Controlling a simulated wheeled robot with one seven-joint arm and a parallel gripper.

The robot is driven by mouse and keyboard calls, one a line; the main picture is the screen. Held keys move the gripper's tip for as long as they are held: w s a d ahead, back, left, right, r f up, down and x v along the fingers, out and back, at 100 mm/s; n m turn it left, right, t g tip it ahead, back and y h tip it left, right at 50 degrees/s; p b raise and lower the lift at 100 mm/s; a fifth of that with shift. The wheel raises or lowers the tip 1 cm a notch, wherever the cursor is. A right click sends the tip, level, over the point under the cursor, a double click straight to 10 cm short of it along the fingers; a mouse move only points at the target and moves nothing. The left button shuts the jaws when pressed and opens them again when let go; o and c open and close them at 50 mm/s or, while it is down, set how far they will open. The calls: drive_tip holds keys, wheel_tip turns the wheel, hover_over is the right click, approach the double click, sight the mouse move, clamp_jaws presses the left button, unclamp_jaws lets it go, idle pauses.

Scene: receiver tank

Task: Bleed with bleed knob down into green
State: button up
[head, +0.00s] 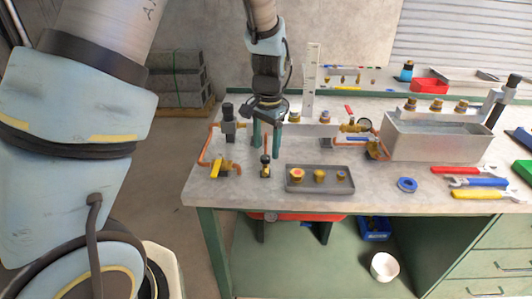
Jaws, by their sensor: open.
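A red tank-like body (295,216) shows under the bench top.
Copper pipe (207,145) and a yellow-handled valve (222,167) stand left of the gripper. A grey tray (320,187) with several brass fittings lies to the right. A water-filled grey basin (440,142), a blue ring (407,184) and coloured-handled tools are farther right.

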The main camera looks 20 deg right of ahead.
sight(267, 157)
wheel_tip(267, 157, up, 8)
drive_tip(key=b, duration=0.1)
drive_tip(key=shift+s, duration=0.2)
drive_tip(key=shift+d, duration=0.1)
drive_tip(key=s+a+f+n, duration=0.1)
drive_tip(key=a+n, duration=0.4)
drive_tip(key=a, duration=1)
drive_tip(key=s+a+f+n+t, duration=0.1)
drive_tip(key=a+n, duration=0.5)
drive_tip(key=a, duration=0.9)
drive_tip(key=shift+s+a+f+n, duration=0.15)
drive_tip(key=shift+s+f+n, duration=0.2)
drive_tip(key=shift+s, duration=0.3)
drive_tip(key=shift+b, duration=0.3)
